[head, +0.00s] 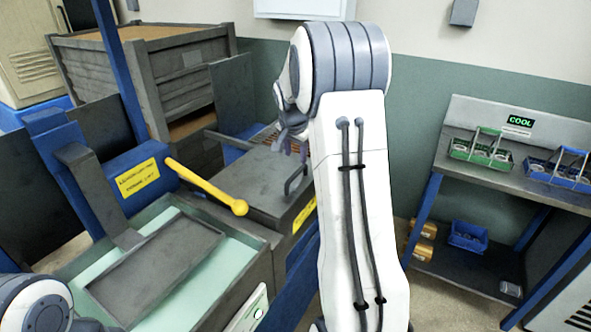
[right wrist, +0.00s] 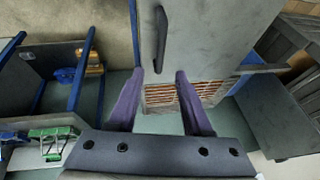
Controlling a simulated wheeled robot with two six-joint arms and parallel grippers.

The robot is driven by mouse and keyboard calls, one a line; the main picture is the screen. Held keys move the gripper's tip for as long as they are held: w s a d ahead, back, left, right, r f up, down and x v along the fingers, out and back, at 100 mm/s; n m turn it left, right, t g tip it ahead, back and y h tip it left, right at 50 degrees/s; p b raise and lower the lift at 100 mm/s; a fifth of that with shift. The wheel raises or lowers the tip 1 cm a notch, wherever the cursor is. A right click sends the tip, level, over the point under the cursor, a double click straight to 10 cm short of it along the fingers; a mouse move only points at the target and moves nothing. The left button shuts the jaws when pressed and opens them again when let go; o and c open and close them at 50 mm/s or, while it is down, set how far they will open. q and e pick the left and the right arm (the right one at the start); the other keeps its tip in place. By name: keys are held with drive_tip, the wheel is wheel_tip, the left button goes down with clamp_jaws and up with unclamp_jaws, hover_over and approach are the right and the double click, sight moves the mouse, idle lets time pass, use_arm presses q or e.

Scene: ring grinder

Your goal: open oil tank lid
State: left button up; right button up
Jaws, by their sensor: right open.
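The grey oil tank lid (head: 250,180) lies flat and closed on the tank, in the middle of the head view. Its dark bar handle (head: 296,179) stands near the lid's right edge. My right gripper (head: 289,147) is at the lid's far side, partly hidden by my own right arm. In the right wrist view the gripper (right wrist: 160,72) is open and empty. There the lid (right wrist: 215,40) fills the upper middle, and the handle (right wrist: 161,38) lies ahead, its near end close to the gap between the fingertips. Whether they touch is unclear. My left gripper is out of view.
A yellow lever (head: 205,187) reaches over the lid's left side. An open coolant tray (head: 165,265) lies front left. A wooden crate (head: 150,85) stands behind. A shelf table (head: 480,175) with a green basket (head: 483,152) and a blue basket (head: 560,172) stands at right.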

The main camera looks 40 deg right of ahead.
sight(297, 173)
drive_tip(key=p+x, duration=0.1)
drive_tip(key=x, duration=0.8)
drive_tip(key=shift+w+f, duration=0.1)
drive_tip(key=shift+f, duration=0.05)
clamp_jaws()
idle(1.1)
